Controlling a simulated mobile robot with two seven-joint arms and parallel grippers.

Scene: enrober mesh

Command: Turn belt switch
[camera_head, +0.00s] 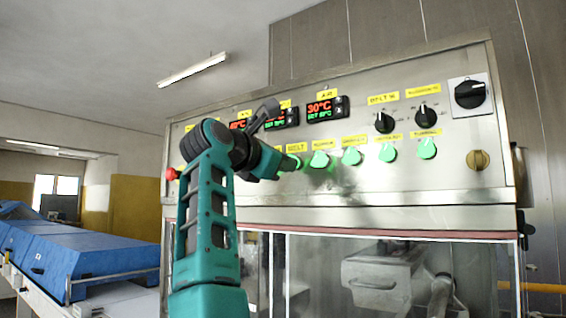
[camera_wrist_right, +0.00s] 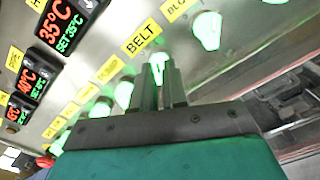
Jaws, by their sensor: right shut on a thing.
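The belt switch is a glowing green knob under the yellow BELT label (camera_head: 296,148) on the steel control panel. In the right wrist view the belt switch (camera_wrist_right: 158,63) shows between the two fingertips, below its BELT label (camera_wrist_right: 142,39). My right gripper (camera_head: 285,164) reaches the panel from the left. It also shows in the right wrist view (camera_wrist_right: 160,72), with its fingers shut on the belt switch. In the head view the gripper and wrist hide part of the knob. My left gripper is not in view.
More green switches (camera_head: 352,156) run rightward along the same row. Temperature displays (camera_head: 322,108) and black dials (camera_head: 385,122) sit above. A red button (camera_head: 171,174) is at the panel's left end. Clear guard panels lie below. A blue-covered conveyor (camera_head: 100,255) stands left.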

